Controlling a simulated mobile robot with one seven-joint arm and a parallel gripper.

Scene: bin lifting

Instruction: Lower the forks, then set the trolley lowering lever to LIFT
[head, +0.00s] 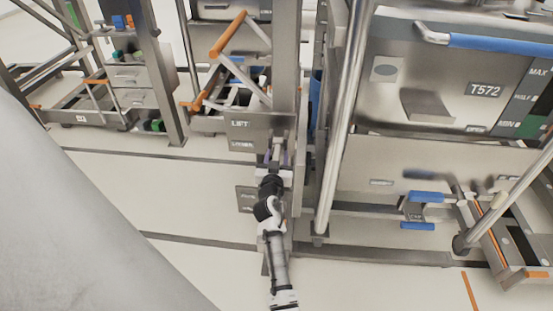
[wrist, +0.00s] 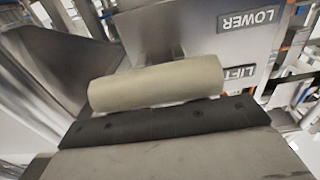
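A steel plate (head: 262,130) on the trolley's upright post carries the words LIFT and, below it, LOWER. In the wrist view the plate (wrist: 240,45) shows both words tilted. The lowering lever shows in the wrist view as a pale beige cylindrical handle (wrist: 155,84), close in front of my gripper and nearer the LIFT word. In the head view my gripper (head: 277,160) is at the lever, just below and right of the labels. Whether its fingers are apart or closed on the handle is unclear. I cannot make out the forks' height.
A large steel bin marked T572 (head: 440,95) with a blue handle stands at the right, with blue pedals (head: 421,197) below it. Orange-handled frames (head: 228,35) stand behind at the left. Free floor (head: 180,205) lies left of my arm.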

